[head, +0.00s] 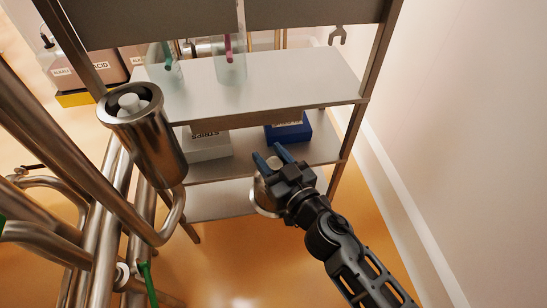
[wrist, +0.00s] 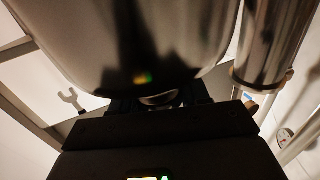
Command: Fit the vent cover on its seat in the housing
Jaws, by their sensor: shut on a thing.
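The vent cover (head: 261,196) is a shiny metal round piece, mostly hidden behind my gripper (head: 273,158) in the head view. My gripper is shut on it, off the floor and in front of the shelf rack. In the wrist view the cover's large curved metal surface (wrist: 140,45) fills the upper middle, above my gripper (wrist: 160,102). The housing (head: 150,140) is a steel cylinder with an open top, left of my gripper and apart from it. A pale round part (head: 127,103) shows inside its rim. I cannot make out the seat clearly.
A steel rack (head: 285,82) stands behind, with clear vessels (head: 229,65) on its upper shelf and a blue box (head: 290,130) and a pale box (head: 207,147) lower. Steel pipes (head: 87,215) crowd the left. A wall (head: 450,110) bounds the right. Open space separates gripper and housing.

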